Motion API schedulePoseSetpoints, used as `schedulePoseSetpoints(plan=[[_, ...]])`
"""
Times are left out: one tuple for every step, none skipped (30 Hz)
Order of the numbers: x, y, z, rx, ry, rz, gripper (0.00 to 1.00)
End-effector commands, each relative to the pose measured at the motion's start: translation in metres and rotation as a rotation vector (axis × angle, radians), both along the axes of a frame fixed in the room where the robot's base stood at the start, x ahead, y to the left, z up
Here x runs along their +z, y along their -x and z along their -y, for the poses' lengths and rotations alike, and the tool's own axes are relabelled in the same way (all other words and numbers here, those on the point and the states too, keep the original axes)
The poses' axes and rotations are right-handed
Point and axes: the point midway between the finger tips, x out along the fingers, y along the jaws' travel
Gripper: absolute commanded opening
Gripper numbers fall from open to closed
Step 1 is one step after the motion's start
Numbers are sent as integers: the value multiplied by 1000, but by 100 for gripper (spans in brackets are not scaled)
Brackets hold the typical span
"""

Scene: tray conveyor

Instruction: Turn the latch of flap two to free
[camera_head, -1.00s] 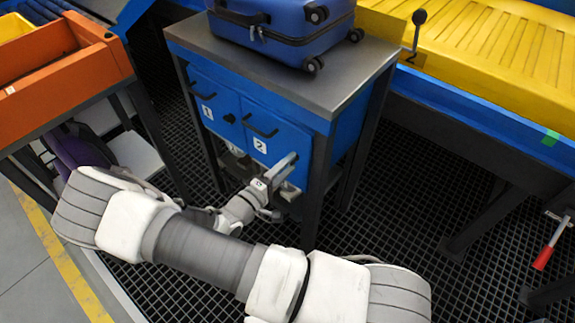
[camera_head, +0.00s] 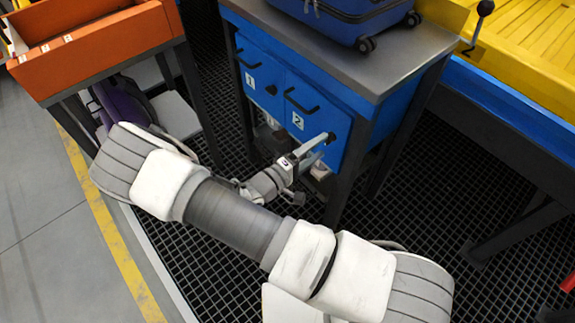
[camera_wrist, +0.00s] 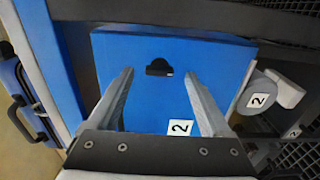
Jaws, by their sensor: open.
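I see no clear contact. In the head view the gripper (camera_head: 318,145) is at the flap's right side.
Flap one (camera_head: 256,74) with its own latch knob (camera_head: 271,89) is to the left. A blue suitcase (camera_head: 345,18) lies on the cabinet top (camera_head: 375,62). An orange bin (camera_head: 100,55) stands at left.

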Motion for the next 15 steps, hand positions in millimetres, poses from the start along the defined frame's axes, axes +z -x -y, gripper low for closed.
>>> schedulePoseSetpoints(plan=[[2, 6, -10, 3, -2, -1, 82], [2, 10, -16, 5, -3, -1, 82], [2, 16, -24, 5, -3, 0, 82], [2, 20, -30, 5, -2, 0, 82], [2, 25, -36, 5, -2, -2, 82], [2, 31, -44, 5, -3, 0, 82], [2, 35, -50, 5, -4, 0, 82], [2, 40, -56, 5, -4, 0, 82], [2, 46, -64, 5, -2, 0, 82], [2, 50, -70, 5, -3, 0, 82], [2, 54, -76, 5, -3, 0, 82], [1, 60, -83, 4, -4, 0, 82], [2, 63, -88, 4, -3, 0, 82], [2, 67, -93, 4, -2, 1, 82], [1, 71, -99, 4, -3, -1, 82]])
